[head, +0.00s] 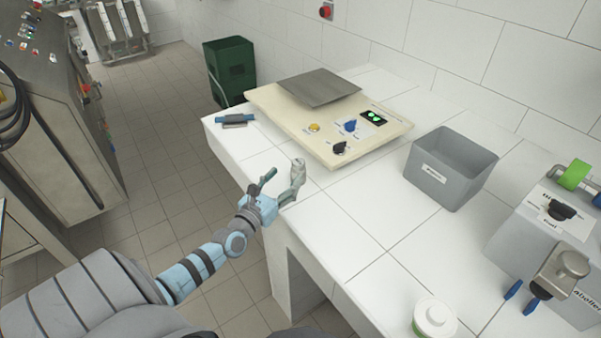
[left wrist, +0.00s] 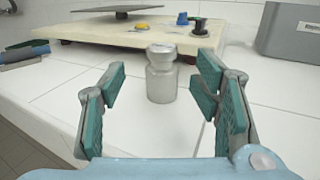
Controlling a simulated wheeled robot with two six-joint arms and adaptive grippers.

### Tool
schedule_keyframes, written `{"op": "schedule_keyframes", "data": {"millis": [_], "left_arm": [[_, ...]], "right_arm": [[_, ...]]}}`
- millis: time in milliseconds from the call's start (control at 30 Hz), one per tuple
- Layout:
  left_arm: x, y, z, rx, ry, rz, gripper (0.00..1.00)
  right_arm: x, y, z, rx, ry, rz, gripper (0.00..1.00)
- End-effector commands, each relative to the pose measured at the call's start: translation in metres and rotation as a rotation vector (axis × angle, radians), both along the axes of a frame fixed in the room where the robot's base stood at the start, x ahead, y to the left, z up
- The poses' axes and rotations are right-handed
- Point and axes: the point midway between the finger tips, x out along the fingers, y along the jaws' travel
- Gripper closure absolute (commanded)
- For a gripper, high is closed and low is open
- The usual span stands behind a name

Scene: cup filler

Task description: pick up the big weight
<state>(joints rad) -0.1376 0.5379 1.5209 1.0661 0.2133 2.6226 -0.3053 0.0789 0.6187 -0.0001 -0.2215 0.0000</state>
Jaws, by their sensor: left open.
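The big weight (left wrist: 162,82) is a silver-grey metal cylinder with a narrower neck and a rounded knob on top. It stands upright on the white tiled counter, in front of the scale, and also shows in the head view (head: 298,169), partly behind a finger. My left gripper (head: 282,184) is open at the counter's edge, its green-padded fingers pointing at the weight. In the left wrist view the weight is centred in the gap between the fingertips, with room on both sides and no visible contact. My right gripper is not in view.
A cream scale (head: 300,122) with a grey plate (head: 318,87) and knobs is behind the weight. A blue and grey item (head: 235,120) lies at the counter's left corner. A grey bin (head: 450,170), a white round container (head: 434,318) and a dispenser (head: 548,245) stand to the right.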

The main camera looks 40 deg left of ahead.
Motion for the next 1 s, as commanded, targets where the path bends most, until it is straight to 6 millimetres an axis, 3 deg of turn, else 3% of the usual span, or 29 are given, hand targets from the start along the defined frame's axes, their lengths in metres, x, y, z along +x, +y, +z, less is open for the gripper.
{"op": "schedule_keyframes", "data": {"millis": [400,667,1000], "left_arm": [[0.07,0.008,-0.003,0.003,0.001,0.003,0.43],[0.078,0.01,0.0,0.002,0.005,0.003,0.43],[0.078,0.01,0.0,0.003,0.006,0.003,0.96]], "right_arm": [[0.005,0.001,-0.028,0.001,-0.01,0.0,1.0],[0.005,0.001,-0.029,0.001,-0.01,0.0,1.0],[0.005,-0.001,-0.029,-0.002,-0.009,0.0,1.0]]}}
